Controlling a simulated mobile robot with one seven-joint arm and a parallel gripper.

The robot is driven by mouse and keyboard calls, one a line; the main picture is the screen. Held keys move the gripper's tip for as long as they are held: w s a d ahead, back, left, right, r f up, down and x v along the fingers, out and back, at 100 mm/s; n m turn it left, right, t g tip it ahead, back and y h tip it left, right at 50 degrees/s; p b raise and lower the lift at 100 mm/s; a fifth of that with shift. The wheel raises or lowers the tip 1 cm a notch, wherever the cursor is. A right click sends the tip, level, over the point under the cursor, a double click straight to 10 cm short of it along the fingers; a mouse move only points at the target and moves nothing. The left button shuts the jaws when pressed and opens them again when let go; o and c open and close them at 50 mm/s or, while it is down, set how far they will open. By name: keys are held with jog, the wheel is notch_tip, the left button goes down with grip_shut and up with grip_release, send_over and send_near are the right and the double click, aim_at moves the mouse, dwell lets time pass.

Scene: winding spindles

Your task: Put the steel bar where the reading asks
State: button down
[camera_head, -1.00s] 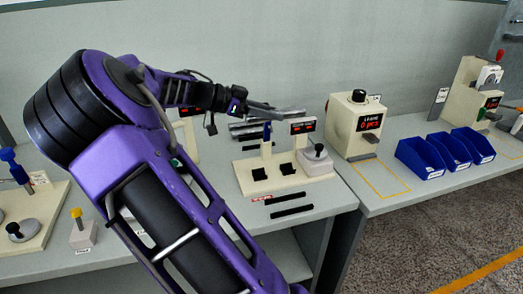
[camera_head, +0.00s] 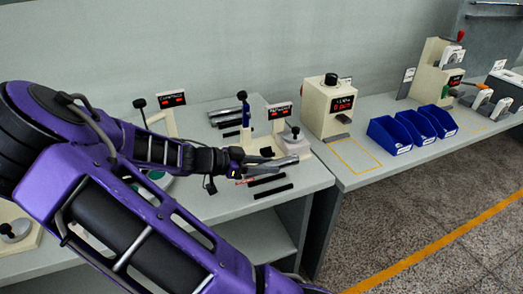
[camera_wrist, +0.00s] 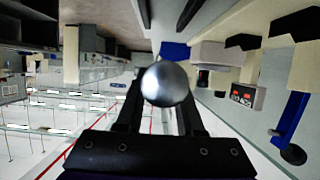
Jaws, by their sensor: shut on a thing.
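My gripper (camera_head: 243,167) is shut on a steel bar (camera_head: 275,162), a shiny grey rod pointing right in the head view. In the wrist view the bar's round end (camera_wrist: 168,84) shows between the fingers. The bar is over or in front of the cream gauge stand (camera_head: 310,156), hiding part of its black rests; I cannot tell whether it touches them. The stand carries a blue upright (camera_head: 245,110), a red-digit display (camera_head: 280,111) and a pale block with a black knob (camera_head: 292,140). The digits are too small to read.
More steel bars (camera_head: 226,111) lie at the back. Black strips (camera_head: 270,188) lie at the table's front. A cream machine with a red display (camera_head: 343,104), a yellow outlined square (camera_head: 356,158) and blue bins (camera_head: 389,136) are on the right. Another display (camera_head: 172,99) stands left.

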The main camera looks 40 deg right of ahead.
aim_at(265, 189)
jog(key=shift+f+b, duration=1.3)
jog(key=shift+f, duration=0.9)
jog(key=shift+f+b, duration=0.4)
jog(key=shift+c, duration=2.3)
grip_release()
jog(key=shift+f, duration=0.1)
jog(key=shift+w, duration=0.1)
jog(key=p+v, duration=0.1)
jog(key=v, duration=1.6)
jog(key=shift+r, duration=0.2)
jog(key=shift+a, duration=0.15)
